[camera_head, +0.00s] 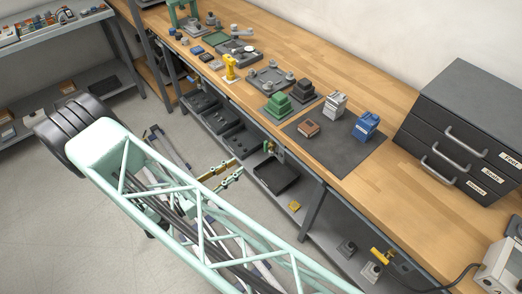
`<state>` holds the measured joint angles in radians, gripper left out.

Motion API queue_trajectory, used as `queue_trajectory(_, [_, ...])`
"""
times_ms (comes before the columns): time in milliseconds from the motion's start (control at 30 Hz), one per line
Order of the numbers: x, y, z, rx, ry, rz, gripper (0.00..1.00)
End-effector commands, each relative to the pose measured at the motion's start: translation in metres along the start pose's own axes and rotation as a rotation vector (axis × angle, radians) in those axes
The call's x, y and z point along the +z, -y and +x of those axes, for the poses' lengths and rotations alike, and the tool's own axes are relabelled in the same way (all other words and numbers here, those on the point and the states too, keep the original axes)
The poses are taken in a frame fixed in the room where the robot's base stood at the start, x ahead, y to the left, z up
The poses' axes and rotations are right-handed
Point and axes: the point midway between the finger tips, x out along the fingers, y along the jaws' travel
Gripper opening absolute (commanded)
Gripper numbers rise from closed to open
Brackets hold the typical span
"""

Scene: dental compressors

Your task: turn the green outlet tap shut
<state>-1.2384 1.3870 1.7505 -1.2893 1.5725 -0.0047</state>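The fingertips look apart from the fitting.
The wooden workbench (385,95) carries green, grey and blue blocks on a dark mat (326,148), a yellow stand (230,68) and a black drawer unit (465,125). A lower shelf (318,238) holds dark trays and small parts. Floor is clear at lower left.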

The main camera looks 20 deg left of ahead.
Motion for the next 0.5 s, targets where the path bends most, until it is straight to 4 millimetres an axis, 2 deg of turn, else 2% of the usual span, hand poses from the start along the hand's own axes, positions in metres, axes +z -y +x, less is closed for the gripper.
queue_trajectory(333, [0.0002, 0.0002, 0.0021, -0.002, 0.000, 0.001, 0.22])
queue_trajectory(500, [0.0001, 0.0005, 0.0094, -0.003, 0.000, 0.001, 0.22])
